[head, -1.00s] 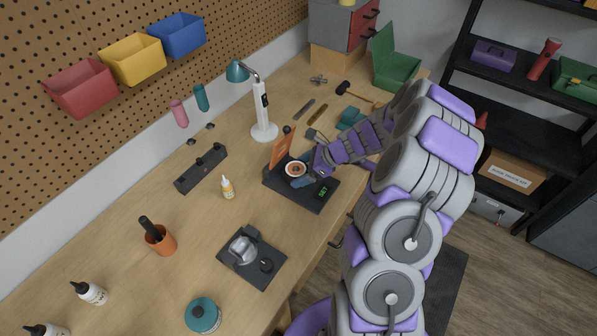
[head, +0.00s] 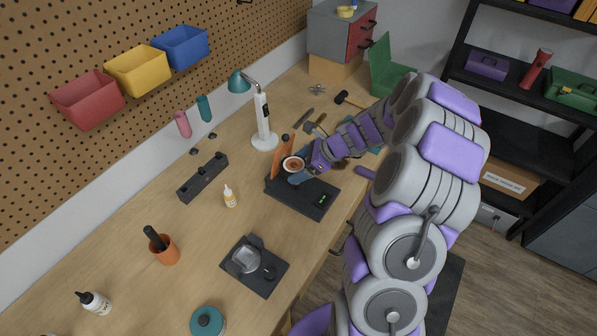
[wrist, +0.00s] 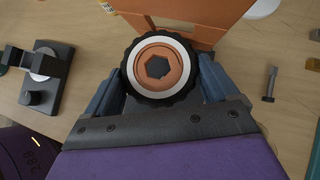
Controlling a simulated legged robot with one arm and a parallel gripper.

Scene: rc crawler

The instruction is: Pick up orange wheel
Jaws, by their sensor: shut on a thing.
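The orange wheel (wrist: 158,67) has an orange hub with a hexagonal hole, a white ring and a black tread. In the wrist view it sits between the two blue-grey fingers of my gripper (wrist: 160,85), which is shut on it. In the head view the wheel (head: 292,164) is at the tip of my gripper (head: 305,168), above the black base plate (head: 302,199) and in front of an orange upright panel (head: 283,155). The wheel hides part of the panel in the wrist view (wrist: 196,20).
A white lamp (head: 265,125) stands behind the plate. A black block with slots (head: 203,178), a glue bottle (head: 230,197) and a second black stand (head: 253,265) lie to the left. A green open box (head: 388,70) is at the far end.

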